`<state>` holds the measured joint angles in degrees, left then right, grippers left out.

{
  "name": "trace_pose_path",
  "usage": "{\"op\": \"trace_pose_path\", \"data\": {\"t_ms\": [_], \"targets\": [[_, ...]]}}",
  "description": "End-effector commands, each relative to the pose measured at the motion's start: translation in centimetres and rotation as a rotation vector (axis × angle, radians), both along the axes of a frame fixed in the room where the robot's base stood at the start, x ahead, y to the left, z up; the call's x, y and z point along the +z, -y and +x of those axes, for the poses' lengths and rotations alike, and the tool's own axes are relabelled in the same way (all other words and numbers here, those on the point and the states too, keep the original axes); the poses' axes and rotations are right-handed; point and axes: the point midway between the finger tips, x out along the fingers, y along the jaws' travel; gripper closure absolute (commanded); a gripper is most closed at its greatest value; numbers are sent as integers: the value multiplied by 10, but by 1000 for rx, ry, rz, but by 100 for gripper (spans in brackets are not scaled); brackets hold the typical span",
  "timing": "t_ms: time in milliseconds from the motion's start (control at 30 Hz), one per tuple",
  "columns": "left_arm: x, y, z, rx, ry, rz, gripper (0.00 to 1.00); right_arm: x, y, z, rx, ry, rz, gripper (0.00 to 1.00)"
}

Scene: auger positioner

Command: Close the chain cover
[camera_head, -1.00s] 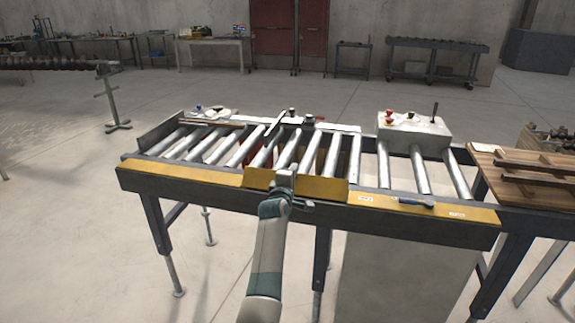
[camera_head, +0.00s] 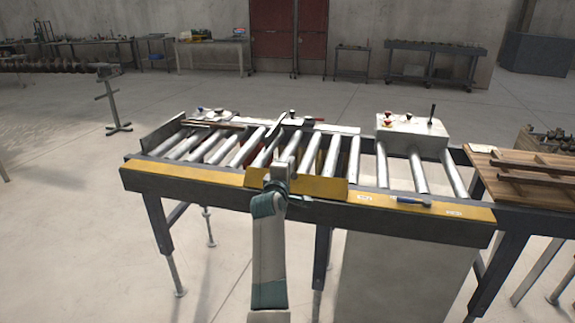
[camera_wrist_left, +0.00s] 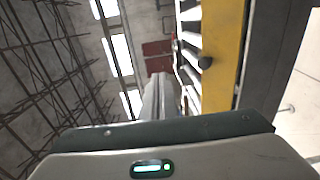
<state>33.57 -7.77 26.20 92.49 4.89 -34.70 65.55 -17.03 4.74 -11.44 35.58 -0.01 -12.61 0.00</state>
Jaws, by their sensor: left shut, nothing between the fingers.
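The chain cover (camera_head: 320,187) is a yellow panel in the middle of the conveyor's front rail. It looks set at a different angle from the yellow strips on either side; how far it stands open is hard to tell. My left gripper (camera_head: 281,165) is shut and empty at the cover's left part, hiding some of it. Contact cannot be made out. My right gripper is not in view.
Steel rollers (camera_head: 330,155) lie behind the cover. A blue-handled tool (camera_head: 410,201) lies on the right yellow strip (camera_head: 450,208). A control box (camera_head: 412,132) stands at the back right, and a wooden table (camera_head: 520,175) adjoins the right end. The floor in front is clear.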

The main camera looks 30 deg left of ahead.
Motion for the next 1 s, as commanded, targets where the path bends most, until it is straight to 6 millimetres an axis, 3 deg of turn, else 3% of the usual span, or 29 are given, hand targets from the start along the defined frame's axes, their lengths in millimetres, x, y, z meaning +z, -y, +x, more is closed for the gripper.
{"op": "trace_pose_path", "data": {"t_ms": [200,433,800,1000], "targets": [[16,5,-19,1,1,0,100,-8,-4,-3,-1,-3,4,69],[24,7,-27,1,0,0,100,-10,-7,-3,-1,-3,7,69],[24,7,-28,1,-1,3,100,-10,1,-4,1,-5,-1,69],[10,5,-37,16,-2,66,100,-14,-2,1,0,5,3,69]]}}
